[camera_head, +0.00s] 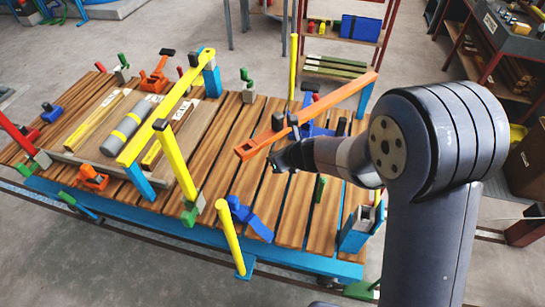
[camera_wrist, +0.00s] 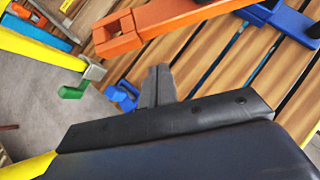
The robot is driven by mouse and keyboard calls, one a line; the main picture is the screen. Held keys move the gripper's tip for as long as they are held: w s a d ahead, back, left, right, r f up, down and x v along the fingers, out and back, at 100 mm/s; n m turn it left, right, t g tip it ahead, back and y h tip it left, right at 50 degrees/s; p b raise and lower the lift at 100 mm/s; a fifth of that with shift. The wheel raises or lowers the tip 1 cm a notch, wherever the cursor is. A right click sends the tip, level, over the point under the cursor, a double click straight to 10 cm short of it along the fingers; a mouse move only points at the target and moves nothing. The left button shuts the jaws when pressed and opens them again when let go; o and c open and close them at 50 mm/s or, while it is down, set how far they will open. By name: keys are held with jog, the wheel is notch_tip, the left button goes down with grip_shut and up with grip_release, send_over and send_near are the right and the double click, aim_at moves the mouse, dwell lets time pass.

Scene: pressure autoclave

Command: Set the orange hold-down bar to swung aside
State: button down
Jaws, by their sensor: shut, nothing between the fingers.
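The orange hold-down bar (camera_head: 335,98) slants across the right part of the slatted wooden table. Its far right end is at a blue post (camera_head: 366,101), and its slotted near end points left. A dark knob sits partway along it. In the wrist view the bar (camera_wrist: 170,16) crosses the top, with its slotted end at upper left. My gripper (camera_head: 277,160) is just below and right of the slotted end in the head view. In the wrist view my gripper (camera_wrist: 157,72) is shut and empty, with a visible gap to the bar. Whether the slotted end rests on anything is unclear.
A yellow bar (camera_head: 180,90) spans a board with a grey cylinder (camera_head: 127,129) at left. Yellow posts (camera_head: 230,237) and blue, green and red clamps stand around the table. A blue clamp (camera_head: 249,216) lies near the front edge. Several slats between are bare.

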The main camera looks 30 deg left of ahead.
jog(key=w+p+v, duration=0.1)
jog(key=v, duration=0.8)
jog(key=shift+d+r, duration=0.15)
jog(key=shift+d, duration=0.25)
jog(key=shift+s, duration=0.15)
